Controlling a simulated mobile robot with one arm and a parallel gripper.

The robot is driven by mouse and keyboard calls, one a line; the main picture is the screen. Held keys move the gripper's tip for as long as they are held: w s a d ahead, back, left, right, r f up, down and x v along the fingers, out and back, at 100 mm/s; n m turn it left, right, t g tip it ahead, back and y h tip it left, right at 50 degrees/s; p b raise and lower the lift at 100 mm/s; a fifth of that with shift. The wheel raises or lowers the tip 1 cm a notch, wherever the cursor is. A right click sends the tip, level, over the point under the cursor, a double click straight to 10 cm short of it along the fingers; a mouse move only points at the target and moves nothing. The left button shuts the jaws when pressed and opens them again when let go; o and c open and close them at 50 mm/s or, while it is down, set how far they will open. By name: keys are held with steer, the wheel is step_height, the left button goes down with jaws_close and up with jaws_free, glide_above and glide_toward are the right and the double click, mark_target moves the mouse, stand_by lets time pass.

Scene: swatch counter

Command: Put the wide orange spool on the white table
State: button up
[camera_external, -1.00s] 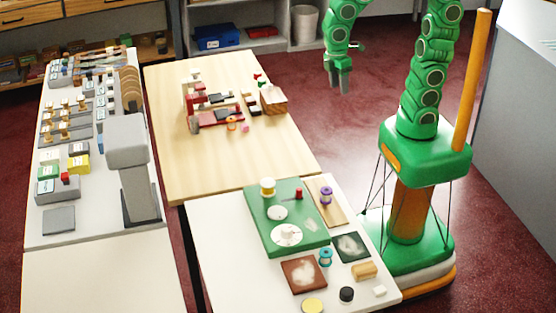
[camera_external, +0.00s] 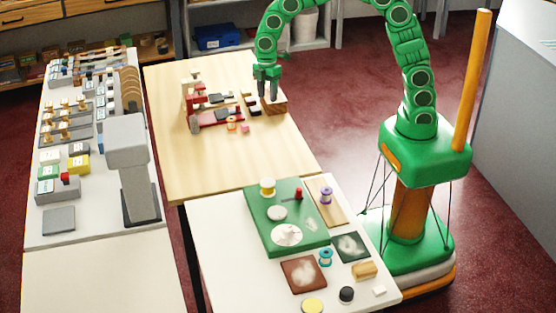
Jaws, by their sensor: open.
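A small orange spool (camera_external: 231,124) stands on the wooden table, beside the red sewing-machine-like device (camera_external: 215,118). My gripper (camera_external: 268,97) is open, pointing down, with nothing visible between its fingers. It is in front of the wooden block (camera_external: 276,107) in the picture, up and to the right of the orange spool. I cannot tell its exact height above the table. The white table (camera_external: 218,248) stands in the foreground with a green board (camera_external: 258,233) and several other items on it.
A pink piece (camera_external: 245,129) lies beside the orange spool. The white table holds a yellow spool (camera_external: 267,187), a purple spool (camera_external: 326,196), a teal spool (camera_external: 326,257) and a brown pad (camera_external: 303,275). The wooden table's near half (camera_external: 230,170) is clear.

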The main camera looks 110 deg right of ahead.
mark_target(231, 119)
steer(key=w+d+f, duration=0.3)
steer(key=d, duration=0.2)
steer(key=w+d+f+n, duration=0.1)
steer(key=w+d+f, duration=0.2)
steer(key=d+f, duration=0.1)
steer(key=w+d+f+n+t, duration=0.1)
steer(key=w+d+f, duration=0.2)
steer(key=d, duration=0.3)
steer(key=shift+w+f, duration=0.15)
steer(key=shift+f, duration=0.35)
steer(key=shift+w+d+f, duration=0.1)
steer(key=shift+d+f, duration=0.05)
steer(key=shift+f, duration=0.35)
steer(key=shift+w+a+f, duration=0.15)
steer(key=shift+w+f, duration=0.05)
steer(key=shift+f, duration=0.95)
steer(key=shift+w+a+f, duration=0.2)
steer(key=shift+f, duration=1)
steer(key=shift+w+a+f, duration=0.15)
steer(key=shift+w+f, duration=0.05)
steer(key=shift+f, duration=0.95)
steer(key=shift+c, duration=0.2)
steer(key=c, duration=0.7)
steer(key=shift+r, duration=0.1)
